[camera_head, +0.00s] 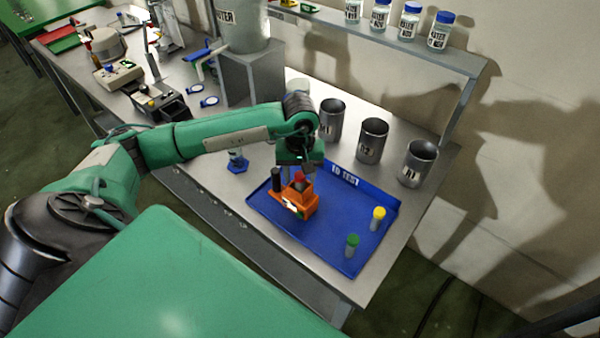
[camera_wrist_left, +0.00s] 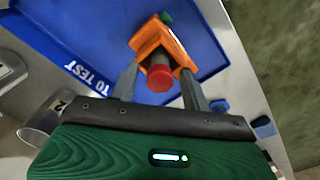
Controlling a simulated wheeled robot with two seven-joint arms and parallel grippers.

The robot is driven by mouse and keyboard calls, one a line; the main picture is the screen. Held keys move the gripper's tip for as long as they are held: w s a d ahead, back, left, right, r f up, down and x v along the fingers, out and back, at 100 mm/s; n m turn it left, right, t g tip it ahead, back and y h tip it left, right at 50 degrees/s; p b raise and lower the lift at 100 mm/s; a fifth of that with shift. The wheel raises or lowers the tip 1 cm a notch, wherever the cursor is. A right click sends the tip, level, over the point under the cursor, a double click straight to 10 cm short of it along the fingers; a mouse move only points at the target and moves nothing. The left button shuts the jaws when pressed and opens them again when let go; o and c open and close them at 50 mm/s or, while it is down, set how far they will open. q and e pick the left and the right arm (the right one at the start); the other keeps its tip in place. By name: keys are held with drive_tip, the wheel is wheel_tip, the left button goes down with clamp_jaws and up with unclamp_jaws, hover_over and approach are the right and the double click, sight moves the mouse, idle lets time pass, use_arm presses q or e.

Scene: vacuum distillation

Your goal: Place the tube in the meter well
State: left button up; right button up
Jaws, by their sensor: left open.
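The orange meter (camera_head: 301,204) stands on the blue tray (camera_head: 327,237). The tube's red cap (camera_head: 299,176) shows at the top of the meter, under my left gripper (camera_head: 296,174). In the left wrist view the red-capped tube (camera_wrist_left: 160,78) stands between the spread fingers of my left gripper (camera_wrist_left: 161,88), with gaps on both sides. Its body runs into or behind the orange meter (camera_wrist_left: 158,45), and it appears to be in the well. The tube's lower part is hidden. My right gripper is not in view.
A yellow-capped tube (camera_head: 378,218) and a green-capped tube (camera_head: 352,245) stand on the tray's right part. Several metal cups (camera_head: 372,141) stand behind the tray. A blue stand (camera_head: 237,161) is left of it. The tray's front middle is clear.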

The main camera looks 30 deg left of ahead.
use_arm(q)
wheel_tip(320, 180, up, 12)
drive_tip(key=b, duration=0.4)
idle(0.4)
